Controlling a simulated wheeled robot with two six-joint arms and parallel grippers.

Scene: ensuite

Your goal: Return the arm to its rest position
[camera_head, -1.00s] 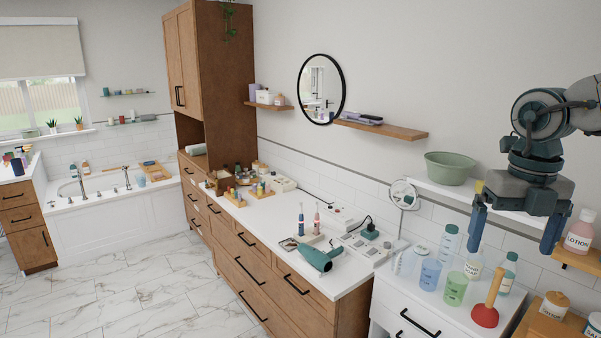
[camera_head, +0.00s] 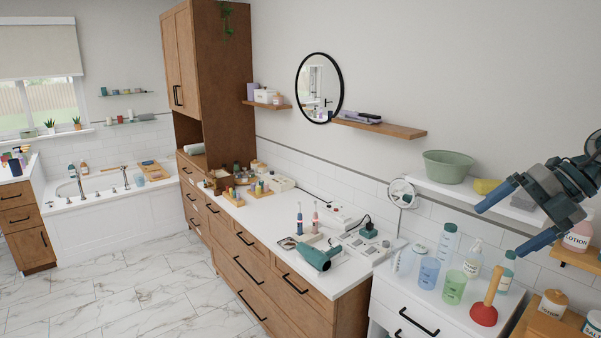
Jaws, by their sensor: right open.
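My right gripper (camera_head: 498,224) is at the right of the head view, in the air in front of the white wall shelf. Its two blue fingers are spread wide apart and point left, with nothing between them. Its wrist and arm reach in from the right edge. My left gripper does not show.
Below it, a white cabinet holds several bottles, a green cup (camera_head: 454,287) and a red plunger (camera_head: 484,314). The shelf bears a green basin (camera_head: 448,166) and a yellow sponge (camera_head: 486,186). A lotion bottle (camera_head: 577,238) is partly behind my gripper. A teal hair dryer (camera_head: 319,256) lies on the counter.

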